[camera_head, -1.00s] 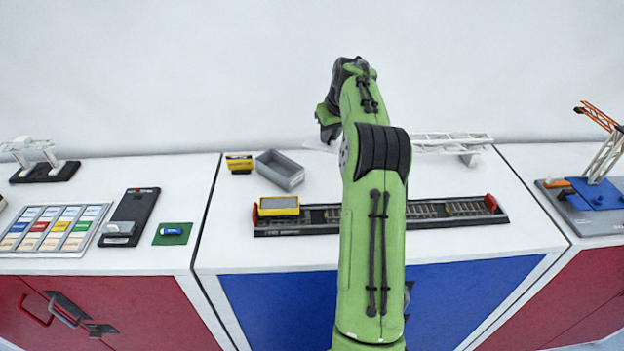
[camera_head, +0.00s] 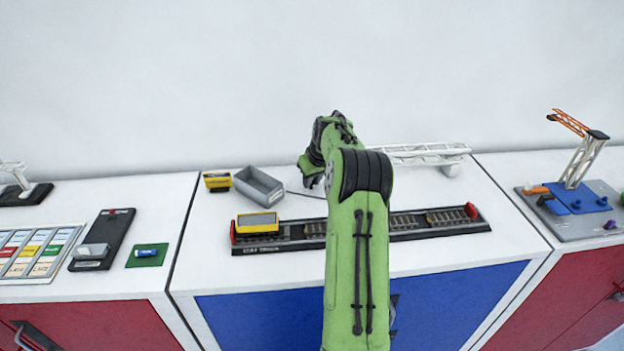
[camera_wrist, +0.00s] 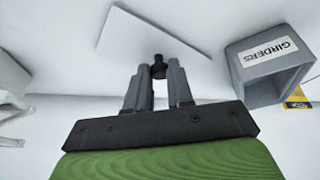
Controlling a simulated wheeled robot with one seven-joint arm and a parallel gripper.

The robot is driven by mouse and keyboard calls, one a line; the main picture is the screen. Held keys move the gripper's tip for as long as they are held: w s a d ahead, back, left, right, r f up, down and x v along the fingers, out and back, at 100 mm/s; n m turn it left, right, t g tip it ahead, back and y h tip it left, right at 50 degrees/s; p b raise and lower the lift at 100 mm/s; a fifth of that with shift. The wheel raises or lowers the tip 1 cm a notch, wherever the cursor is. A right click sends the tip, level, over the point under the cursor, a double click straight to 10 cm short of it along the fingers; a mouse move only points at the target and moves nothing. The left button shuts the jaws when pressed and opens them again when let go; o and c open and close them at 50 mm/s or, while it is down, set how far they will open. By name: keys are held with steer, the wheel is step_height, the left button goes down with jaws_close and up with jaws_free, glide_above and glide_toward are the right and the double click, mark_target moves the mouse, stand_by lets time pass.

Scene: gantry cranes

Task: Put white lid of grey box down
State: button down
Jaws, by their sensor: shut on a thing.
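The white lid (camera_wrist: 125,38) is a thin flat plate with a black knob (camera_wrist: 158,62) in the wrist view. My gripper (camera_wrist: 159,73) is shut on this knob. The lid looks level and at or close to the white table top; I cannot tell whether it touches. The grey box (camera_wrist: 270,82), labelled GIRDERS, stands open to the right of the lid in the wrist view, apart from it. In the head view the grey box (camera_head: 262,190) is left of my arm, and only a faint edge of the lid (camera_head: 303,192) shows; my arm hides the rest.
A small yellow box (camera_head: 217,181) stands left of the grey box. A track (camera_head: 310,232) with a yellow wagon (camera_head: 258,222) lies along the front. A white girder structure (camera_head: 430,152) is at the back right, and a crane model (camera_head: 580,160) is further right.

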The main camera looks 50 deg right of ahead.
steer(key=c, duration=1)
jaws_free()
steer(key=shift+f, duration=0.15)
steer(key=v, duration=1.2)
steer(key=s+a+r+n, duration=0.15)
steer(key=a+r, duration=0.25)
steer(key=a, duration=0.8)
steer(key=s+a+r+n, duration=0.15)
steer(key=a+r, duration=0.25)
steer(key=a, duration=0.8)
steer(key=s+a+f, duration=0.3)
steer(key=s+a, duration=0.3)
steer(key=s, duration=0.3)
steer(key=s+a+f+t+y, duration=0.1)
steer(key=s+a+f, duration=0.2)
steer(key=s+a, duration=0.4)
steer(key=s, duration=0.3)
steer(key=shift+s+n+p, duration=0.3)
steer(key=shift+p, duration=0.05)
